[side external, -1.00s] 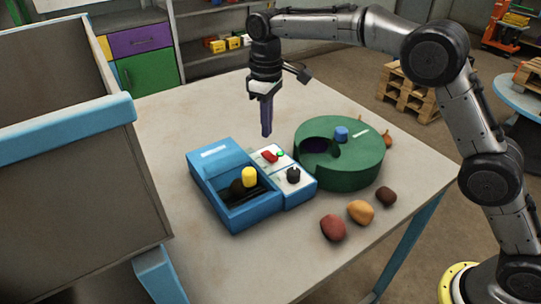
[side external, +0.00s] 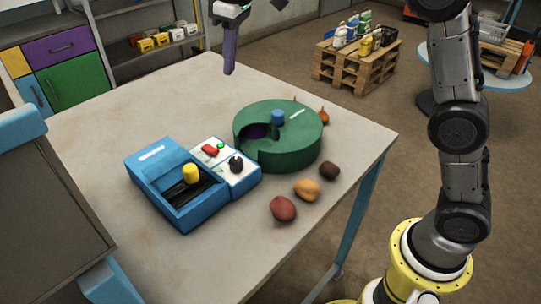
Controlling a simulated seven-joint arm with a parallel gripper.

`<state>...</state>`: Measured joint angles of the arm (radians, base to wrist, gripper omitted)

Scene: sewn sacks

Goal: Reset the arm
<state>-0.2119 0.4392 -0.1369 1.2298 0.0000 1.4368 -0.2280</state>
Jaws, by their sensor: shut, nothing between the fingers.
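My gripper (side external: 230,55) is at the top of the side external view, above the far part of the table. Its purple fingers are together, point down and hold nothing. My arm reaches up out of the picture, so its upper part is hidden. The fingers are apart from everything on the table (side external: 110,112).
A blue box device (side external: 150,168) with a yellow knob, red button and black knob stands on the table. A green round container (side external: 290,150) with a blue knob is beside it. Red (side external: 283,208), yellow (side external: 307,189) and brown (side external: 329,170) lumps lie in front. The far left tabletop is clear.

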